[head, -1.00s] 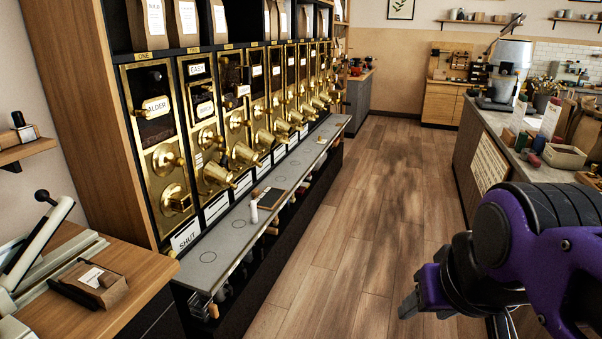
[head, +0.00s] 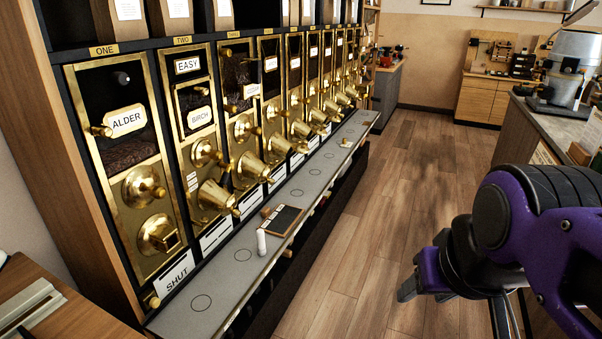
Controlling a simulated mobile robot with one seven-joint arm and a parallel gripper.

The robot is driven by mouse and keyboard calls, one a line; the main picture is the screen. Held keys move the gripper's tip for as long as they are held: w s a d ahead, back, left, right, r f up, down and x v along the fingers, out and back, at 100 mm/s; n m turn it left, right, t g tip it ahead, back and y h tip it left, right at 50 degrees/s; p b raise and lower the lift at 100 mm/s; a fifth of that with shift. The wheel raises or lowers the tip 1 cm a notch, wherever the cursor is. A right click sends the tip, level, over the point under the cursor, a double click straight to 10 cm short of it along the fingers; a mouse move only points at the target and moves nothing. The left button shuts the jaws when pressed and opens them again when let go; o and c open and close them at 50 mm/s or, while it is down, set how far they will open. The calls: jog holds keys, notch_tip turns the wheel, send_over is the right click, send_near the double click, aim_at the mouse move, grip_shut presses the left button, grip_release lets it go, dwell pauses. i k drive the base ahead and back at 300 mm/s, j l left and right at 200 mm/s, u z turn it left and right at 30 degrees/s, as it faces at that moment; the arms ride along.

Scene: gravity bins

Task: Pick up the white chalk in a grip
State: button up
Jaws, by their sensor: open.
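The white chalk (head: 261,242) is a short white cylinder standing upright on the grey ledge (head: 202,282) below the brass bins. It is close to the left end of a small dark slate (head: 286,220) with a wooden edge. I cannot tell whether they touch. My gripper (head: 408,290) is dark, at the end of my purple arm in the lower right. It is open and empty, out over the floor, well to the right of the chalk and apart from it.
A row of brass bins (head: 145,186) with protruding knobs and spouts stands along the ledge's back. A wooden counter (head: 75,322) is at the lower left, and another counter (head: 540,120) at the right. The wooden floor (head: 362,215) between is clear.

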aim_at(260, 232)
jog(key=i+l+u, duration=0.1)
jog(key=i+u, duration=0.2)
jog(key=i, duration=0.15)
jog(key=i+l+u, duration=0.2)
jog(key=i+u, duration=0.15)
jog(key=i, duration=0.15)
jog(key=i+l+u, duration=0.25)
jog(key=u, duration=0.25)
jog(key=i+l+u, duration=0.6)
jog(key=l+u, duration=0.35)
jog(key=j, duration=0.05)
